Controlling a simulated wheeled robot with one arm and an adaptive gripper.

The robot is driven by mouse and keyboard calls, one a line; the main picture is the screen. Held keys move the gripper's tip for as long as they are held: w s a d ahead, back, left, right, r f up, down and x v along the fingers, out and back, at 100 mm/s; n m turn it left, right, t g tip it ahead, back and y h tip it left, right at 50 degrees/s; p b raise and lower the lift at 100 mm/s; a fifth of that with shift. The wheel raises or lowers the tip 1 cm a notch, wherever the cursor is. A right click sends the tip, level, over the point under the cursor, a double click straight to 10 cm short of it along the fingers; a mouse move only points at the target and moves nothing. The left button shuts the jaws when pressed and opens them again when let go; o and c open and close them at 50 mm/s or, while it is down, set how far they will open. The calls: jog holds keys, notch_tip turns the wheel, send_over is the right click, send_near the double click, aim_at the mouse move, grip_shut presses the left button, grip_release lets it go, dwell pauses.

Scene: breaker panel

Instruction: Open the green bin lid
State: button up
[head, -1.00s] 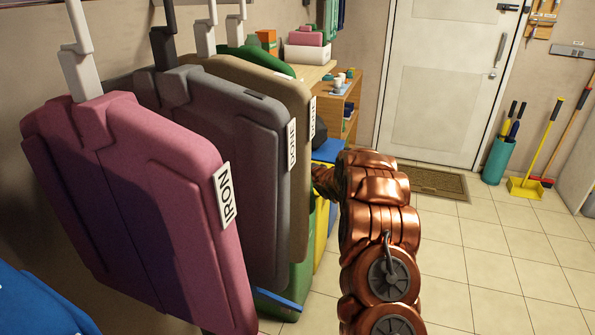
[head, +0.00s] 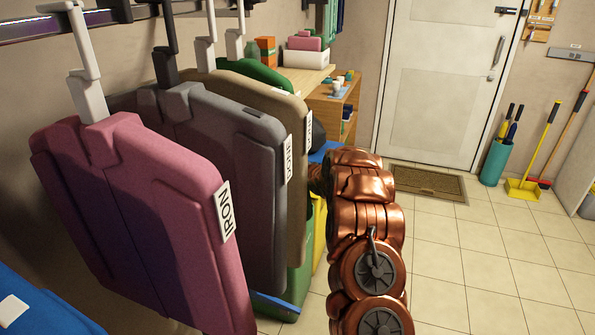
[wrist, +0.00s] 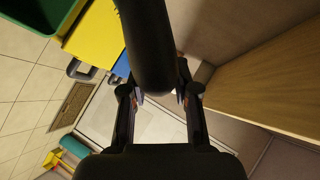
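The green bin (head: 300,285) stands low behind the hanging padded boards in the head view. Only a strip of its side shows, and its lid is hidden there. In the wrist view a green part of it (wrist: 25,50) fills the upper left corner, with a brighter green edge. Whether its lid is raised cannot be told. My gripper (wrist: 158,98) is to the right of the green part in the wrist view. Its two fingers are apart. A dark rounded bar (wrist: 150,45) crosses in front of the gap and I see no grip on it. In the head view the gripper is hidden.
A yellow bin (head: 319,235) and a blue one (head: 325,152) stand behind the green bin. Pink (head: 150,220) and grey (head: 235,190) boards hang close on the left. A wooden desk (head: 325,97) stands behind.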

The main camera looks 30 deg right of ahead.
jog(key=o, duration=0.3)
jog(key=shift+v, duration=6)
